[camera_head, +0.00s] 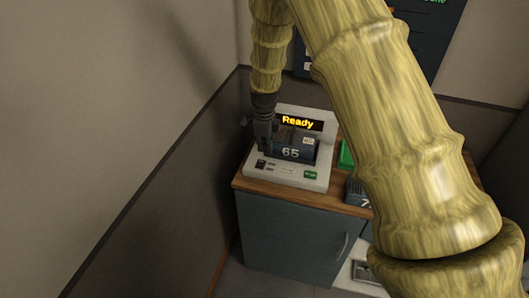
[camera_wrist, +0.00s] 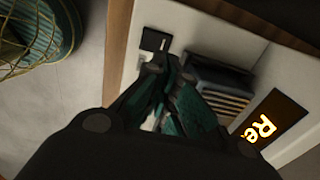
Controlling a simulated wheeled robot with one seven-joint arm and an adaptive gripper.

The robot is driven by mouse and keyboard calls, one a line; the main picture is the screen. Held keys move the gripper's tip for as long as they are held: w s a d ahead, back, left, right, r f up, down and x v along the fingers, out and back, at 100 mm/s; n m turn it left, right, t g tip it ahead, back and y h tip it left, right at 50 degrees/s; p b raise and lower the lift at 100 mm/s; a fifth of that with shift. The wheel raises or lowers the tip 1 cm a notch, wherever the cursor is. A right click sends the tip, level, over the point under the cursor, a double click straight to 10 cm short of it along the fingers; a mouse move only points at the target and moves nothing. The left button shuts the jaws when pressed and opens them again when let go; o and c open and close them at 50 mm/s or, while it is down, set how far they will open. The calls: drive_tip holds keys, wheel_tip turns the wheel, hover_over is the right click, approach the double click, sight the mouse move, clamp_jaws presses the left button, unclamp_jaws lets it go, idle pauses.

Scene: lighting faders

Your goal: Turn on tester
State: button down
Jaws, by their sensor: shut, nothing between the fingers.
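The tester (camera_head: 318,178) is a pale grey console on the wooden cabinet top, and its display (camera_head: 298,121) reads "Ready" in orange. A dark module marked 65 (camera_head: 292,148) sits in it; its dark ribbed body (camera_wrist: 218,88) also shows in the wrist view. A small black switch (camera_head: 261,164) is at the tester's front left corner, and it appears as a black square in the wrist view (camera_wrist: 154,40). A green label or button (camera_head: 310,174) is at the front right. My gripper (camera_head: 262,146) is shut and empty, pointing down beside the module's left side, with its tips close to the switch. I cannot tell whether they touch.
The wooden top (camera_head: 345,205) sits on a grey-blue cabinet (camera_head: 285,240). A green object (camera_head: 346,155) and another dark module (camera_head: 356,191) stand right of the tester, partly hidden by my arm. A wall (camera_head: 190,170) is close on the left. A dark panel (camera_head: 440,45) hangs behind.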

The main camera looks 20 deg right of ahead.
wheel_tip(320, 180, up, 8)
drive_tip(key=b, duration=0.2)
drive_tip(key=shift+w+d, duration=0.3)
drive_tip(key=shift+w, duration=0.1)
